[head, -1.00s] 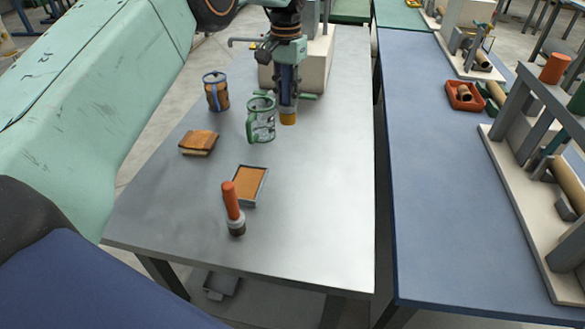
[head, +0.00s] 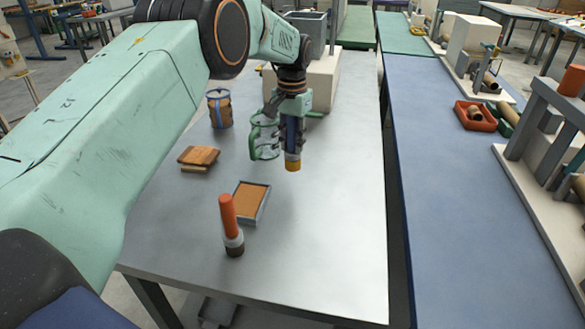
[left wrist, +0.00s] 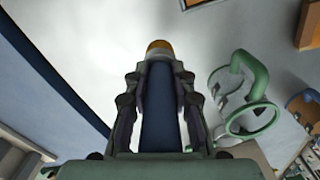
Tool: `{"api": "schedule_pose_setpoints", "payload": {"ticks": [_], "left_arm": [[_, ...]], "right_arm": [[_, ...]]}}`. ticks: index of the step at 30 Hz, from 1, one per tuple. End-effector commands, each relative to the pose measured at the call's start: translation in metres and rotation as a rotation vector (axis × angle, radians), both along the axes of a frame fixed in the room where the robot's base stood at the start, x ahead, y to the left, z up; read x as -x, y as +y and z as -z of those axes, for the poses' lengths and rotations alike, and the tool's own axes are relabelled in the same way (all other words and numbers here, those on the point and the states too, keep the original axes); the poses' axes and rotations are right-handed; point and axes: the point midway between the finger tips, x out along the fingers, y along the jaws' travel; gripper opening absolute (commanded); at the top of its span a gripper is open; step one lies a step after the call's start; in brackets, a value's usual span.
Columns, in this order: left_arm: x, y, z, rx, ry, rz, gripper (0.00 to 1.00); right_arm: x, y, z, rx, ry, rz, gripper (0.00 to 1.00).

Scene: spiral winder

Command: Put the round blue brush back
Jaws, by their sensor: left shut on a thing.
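My left gripper (head: 294,118) is shut on the round blue brush (head: 292,134), which hangs upright with its orange-brown end down. In the left wrist view the brush's blue handle (left wrist: 159,115) runs between the fingers. A green ring holder (head: 264,138) stands on the grey table, just left of the brush in the head view. It also shows right of the fingers in the left wrist view (left wrist: 243,112) and looks empty. The brush appears apart from it; whether its tip touches the table is unclear. My right gripper is not in view.
A blue-ringed holder (head: 220,108) with brown contents stands at the back left. Wooden blocks (head: 198,157), a tray with an orange-brown pad (head: 265,210) and a standing orange-handled tool (head: 230,222) are nearer. A pale block (head: 325,75) stands behind my gripper. The table's right side is clear.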

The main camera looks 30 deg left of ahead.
Motion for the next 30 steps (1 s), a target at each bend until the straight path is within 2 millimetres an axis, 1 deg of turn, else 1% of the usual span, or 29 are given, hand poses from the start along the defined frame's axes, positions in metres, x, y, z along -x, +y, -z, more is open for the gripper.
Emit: {"api": "schedule_pose_setpoints", "payload": {"ticks": [1,3,8,13,15,21,25,26,30], "left_arm": [[0.0,0.0,0.011,0.0,0.003,0.001,0.0],[-0.001,0.0,0.021,0.0,0.001,0.001,0.0],[-0.002,0.0,0.035,-0.001,0.001,0.001,0.0],[-0.002,0.0,0.058,0.0,0.001,0.001,0.0],[-0.002,0.0,0.062,0.0,-0.001,0.001,0.0],[-0.002,-0.001,0.061,0.0,-0.001,0.001,0.0],[-0.002,-0.001,0.064,0.0,-0.001,0.001,0.0],[-0.002,-0.001,0.065,0.0,0.0,0.001,0.25],[-0.002,-0.001,0.065,0.0,0.0,0.001,0.37]], "right_arm": [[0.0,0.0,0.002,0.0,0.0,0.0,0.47],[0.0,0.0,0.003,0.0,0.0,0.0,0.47],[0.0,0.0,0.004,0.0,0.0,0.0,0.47],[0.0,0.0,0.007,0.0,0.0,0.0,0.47],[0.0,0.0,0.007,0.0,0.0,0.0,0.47],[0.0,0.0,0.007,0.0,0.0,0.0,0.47],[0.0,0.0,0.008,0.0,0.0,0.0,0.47],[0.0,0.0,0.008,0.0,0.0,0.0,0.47],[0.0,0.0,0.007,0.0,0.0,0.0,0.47]]}}
